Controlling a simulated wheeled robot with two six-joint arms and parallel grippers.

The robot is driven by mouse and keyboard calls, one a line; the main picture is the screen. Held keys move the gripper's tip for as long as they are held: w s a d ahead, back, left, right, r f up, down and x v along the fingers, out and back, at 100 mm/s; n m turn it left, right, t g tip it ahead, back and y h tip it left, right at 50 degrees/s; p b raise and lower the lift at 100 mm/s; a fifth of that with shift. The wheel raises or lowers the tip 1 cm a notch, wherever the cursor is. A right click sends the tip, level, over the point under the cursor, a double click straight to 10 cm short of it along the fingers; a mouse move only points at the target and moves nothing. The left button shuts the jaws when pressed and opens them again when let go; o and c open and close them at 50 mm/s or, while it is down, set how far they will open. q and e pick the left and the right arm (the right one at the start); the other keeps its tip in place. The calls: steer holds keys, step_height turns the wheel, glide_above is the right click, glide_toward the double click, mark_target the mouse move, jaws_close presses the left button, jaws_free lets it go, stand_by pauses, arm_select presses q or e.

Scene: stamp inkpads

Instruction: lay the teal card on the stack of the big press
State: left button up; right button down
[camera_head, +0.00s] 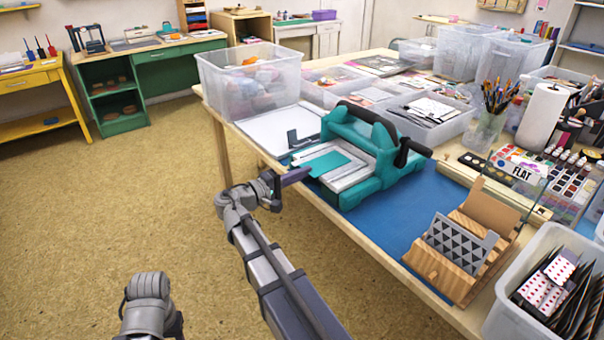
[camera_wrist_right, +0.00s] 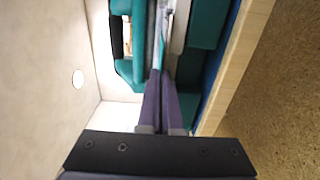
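The big teal press (camera_head: 370,150) stands on a blue mat on the table, with a pale stack (camera_head: 347,182) on its bed. The flat teal card (camera_head: 330,163) lies over the left part of this stack, at the press's open side. My right gripper (camera_head: 306,172) reaches in from the left, its purple fingers at the card's near-left edge. In the right wrist view the fingers (camera_wrist_right: 167,75) are close together, with the thin teal edge of the card (camera_wrist_right: 159,52) between their tips. I cannot tell whether the card rests fully on the stack. Only a grey joint of my left arm shows.
A clear bin (camera_head: 245,95) and a white board (camera_head: 265,130) stand beyond the press. A wooden holder with a patterned grey card (camera_head: 460,245) is at the right. The blue mat (camera_head: 400,215) is clear between press and holder.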

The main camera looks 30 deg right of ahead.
steer(key=c, duration=1.5)
jaws_free()
steer(key=shift+c, duration=0.2)
steer(key=o, duration=0.5)
steer(key=shift+a, duration=0.1)
steer(key=shift+s+a, duration=0.15)
steer(key=shift+a, duration=1.05)
steer(key=shift+s+a, duration=0.1)
steer(key=shift+a, duration=1.1)
steer(key=shift+s+a, duration=0.15)
steer(key=shift+a, duration=1.8)
steer(key=shift+s+a, duration=0.15)
steer(key=shift+a, duration=1.8)
